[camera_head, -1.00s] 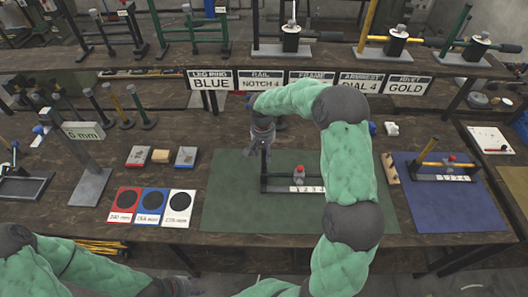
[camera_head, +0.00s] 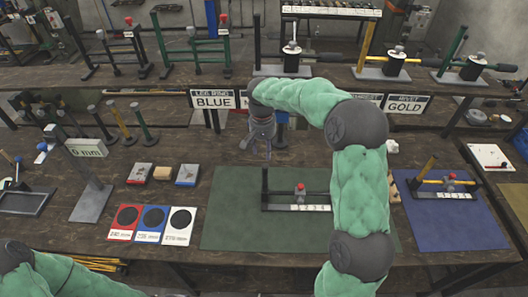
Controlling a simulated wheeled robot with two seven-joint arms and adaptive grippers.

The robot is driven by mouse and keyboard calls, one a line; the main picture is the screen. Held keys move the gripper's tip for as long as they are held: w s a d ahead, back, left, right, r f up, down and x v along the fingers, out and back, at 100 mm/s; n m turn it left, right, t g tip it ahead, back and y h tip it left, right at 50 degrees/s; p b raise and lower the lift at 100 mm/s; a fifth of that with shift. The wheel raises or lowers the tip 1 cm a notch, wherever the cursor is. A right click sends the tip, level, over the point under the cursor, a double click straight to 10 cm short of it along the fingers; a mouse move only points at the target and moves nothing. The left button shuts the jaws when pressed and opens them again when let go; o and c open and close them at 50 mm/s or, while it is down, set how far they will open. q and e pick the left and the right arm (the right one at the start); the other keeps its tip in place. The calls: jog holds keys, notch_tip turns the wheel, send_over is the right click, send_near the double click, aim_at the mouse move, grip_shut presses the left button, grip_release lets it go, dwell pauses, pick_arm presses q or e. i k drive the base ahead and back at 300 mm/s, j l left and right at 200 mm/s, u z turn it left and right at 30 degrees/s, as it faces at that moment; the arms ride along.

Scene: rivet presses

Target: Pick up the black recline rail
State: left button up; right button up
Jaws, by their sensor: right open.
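A black rail-like piece (camera_head: 297,207) with a short upright black post at its left end, a red knob and a white numbered strip stands on the green mat (camera_head: 232,222). I take it for the recline rail, but cannot be sure. My right gripper (camera_head: 258,150) is open and empty, pointing down above the far edge of the green mat, just beyond the post and apart from it. My right forearm hides the mat's right part. My left arm shows at the bottom left; its gripper is out of view.
A similar fixture with a yellow rod (camera_head: 429,168) stands on the blue mat (camera_head: 470,229) at right. Signs (camera_head: 212,101) hang from the upper shelf, which holds frames and presses.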

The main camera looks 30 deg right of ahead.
aim_at(266, 207)
jog(key=z, duration=1.45)
